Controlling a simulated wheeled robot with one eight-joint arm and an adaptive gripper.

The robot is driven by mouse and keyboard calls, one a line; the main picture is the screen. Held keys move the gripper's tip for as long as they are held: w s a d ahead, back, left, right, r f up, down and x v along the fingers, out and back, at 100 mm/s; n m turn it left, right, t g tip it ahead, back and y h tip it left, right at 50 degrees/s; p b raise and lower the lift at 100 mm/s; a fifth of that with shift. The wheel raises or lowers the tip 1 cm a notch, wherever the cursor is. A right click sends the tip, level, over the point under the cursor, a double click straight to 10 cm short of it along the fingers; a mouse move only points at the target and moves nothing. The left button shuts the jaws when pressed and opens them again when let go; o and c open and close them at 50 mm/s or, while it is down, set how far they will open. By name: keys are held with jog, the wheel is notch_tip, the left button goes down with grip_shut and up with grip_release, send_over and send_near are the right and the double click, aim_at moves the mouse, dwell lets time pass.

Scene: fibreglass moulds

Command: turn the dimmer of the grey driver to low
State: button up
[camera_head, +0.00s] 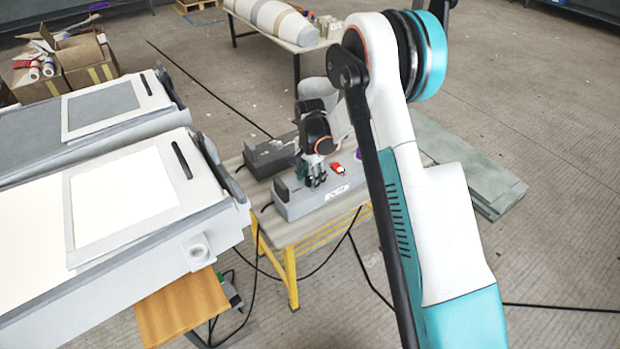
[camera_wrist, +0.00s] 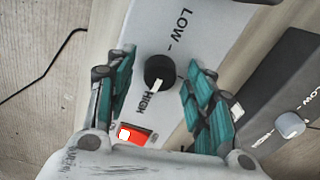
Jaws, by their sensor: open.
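The grey driver (camera_head: 335,196) is a long light-grey box on a small table. In the wrist view, its top (camera_wrist: 185,30) carries a round black dimmer knob (camera_wrist: 158,70) between the printed words LOW and HIGH. The knob's white mark points towards the HIGH side. My gripper (camera_wrist: 160,72) is open, with one teal finger on each side of the knob; I cannot tell whether either finger touches it. In the head view my gripper (camera_head: 316,180) is over this driver. A red rocker switch (camera_wrist: 133,133) sits on the same box, near the gripper's base.
A darker driver (camera_head: 268,156) stands behind; in the wrist view it shows at right with a pale knob (camera_wrist: 290,124). The table (camera_head: 330,232) has yellow legs, with black cables around it. Large white moulds (camera_head: 40,225) stand at left. Grey slabs (camera_head: 460,160) lie at right.

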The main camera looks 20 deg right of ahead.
jog(key=c, duration=1.1)
